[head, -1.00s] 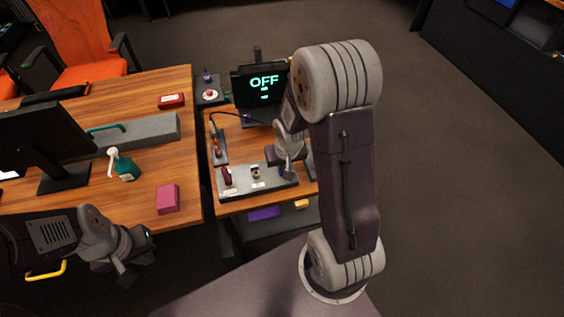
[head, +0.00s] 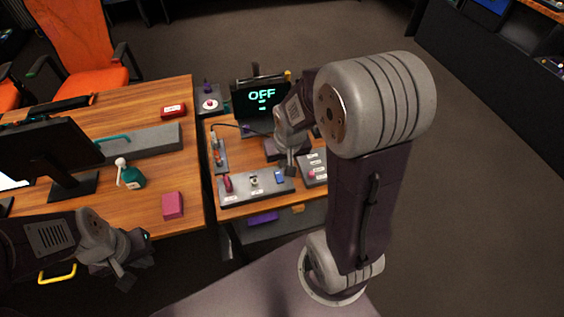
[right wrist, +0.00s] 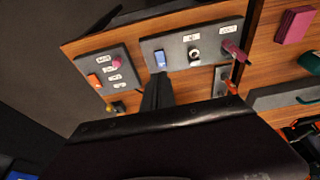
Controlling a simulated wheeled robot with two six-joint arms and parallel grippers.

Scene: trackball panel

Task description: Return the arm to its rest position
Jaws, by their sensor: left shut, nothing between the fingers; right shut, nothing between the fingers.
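My right gripper (head: 290,171) is shut and empty in the head view, above the back right of the grey control panel (head: 238,200). Its shut fingers (right wrist: 157,93) also show in the right wrist view, close to the panel's blue switch (right wrist: 160,60); whether they touch it I cannot tell. The panel also carries a round knob (head: 254,181) and a magenta handle (head: 227,184). My left gripper (head: 127,281) is shut and empty at the lower left, in front of the left desk.
A monitor (head: 262,97) reading OFF stands behind the panel. A second panel (head: 313,168) lies to the right, partly hidden by my right arm. The left desk holds a pink block (head: 173,205), a green bottle (head: 131,177) and a red box (head: 173,110). Floor at right is clear.

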